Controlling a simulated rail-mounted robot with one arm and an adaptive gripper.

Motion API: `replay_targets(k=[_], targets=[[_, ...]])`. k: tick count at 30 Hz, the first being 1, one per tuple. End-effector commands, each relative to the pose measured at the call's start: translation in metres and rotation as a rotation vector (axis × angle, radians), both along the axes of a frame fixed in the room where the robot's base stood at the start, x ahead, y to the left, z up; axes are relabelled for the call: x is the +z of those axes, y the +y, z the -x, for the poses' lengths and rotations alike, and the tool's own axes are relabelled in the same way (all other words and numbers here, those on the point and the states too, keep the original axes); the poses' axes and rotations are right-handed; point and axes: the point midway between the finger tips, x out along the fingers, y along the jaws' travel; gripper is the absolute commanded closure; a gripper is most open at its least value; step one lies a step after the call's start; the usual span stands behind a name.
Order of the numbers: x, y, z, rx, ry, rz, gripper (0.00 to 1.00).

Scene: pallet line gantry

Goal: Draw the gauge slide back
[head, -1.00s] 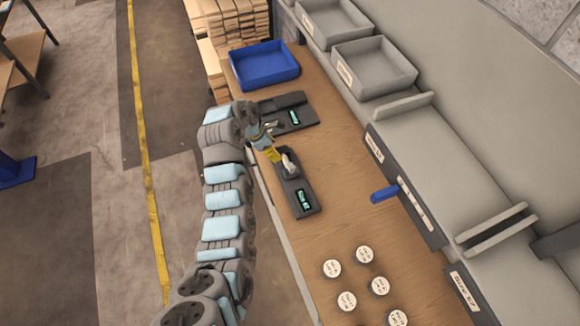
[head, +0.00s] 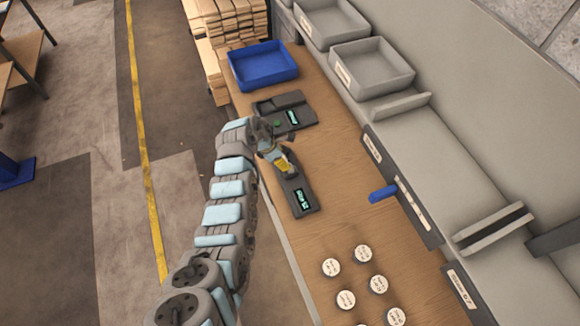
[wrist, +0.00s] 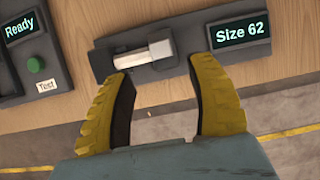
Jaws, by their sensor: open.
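The gauge (head: 308,208) is a dark narrow block on the wooden bench; its display reads "Size 62" in the wrist view (wrist: 241,32). Its slide, a pale metal block (wrist: 160,46) with a light bar to its left, sits in a recess left of the display. My gripper (wrist: 157,72) has two yellow fingers, spread apart and empty, with the tips close to the gauge on either side of the slide's metal block. I cannot tell whether they touch. In the head view my gripper (head: 285,168) covers the gauge's far end and hides the slide.
A second dark unit (head: 302,116) lies beyond the gauge, with a "Ready" display (wrist: 20,27), a green button (wrist: 36,65) and a "Test" label. A blue tray (head: 262,82) stands behind it. Several round labelled pieces (head: 346,299) lie nearer. A blue handle (head: 383,194) is at right.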

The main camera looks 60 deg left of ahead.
Motion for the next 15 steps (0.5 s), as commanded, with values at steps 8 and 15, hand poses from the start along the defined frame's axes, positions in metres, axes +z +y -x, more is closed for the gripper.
replay_targets(k=[8,15], targets=[[-0.016,-0.002,-0.005,0.0,0.002,0.005,0.44],[-0.029,-0.002,-0.011,-0.003,0.001,0.002,0.44]])
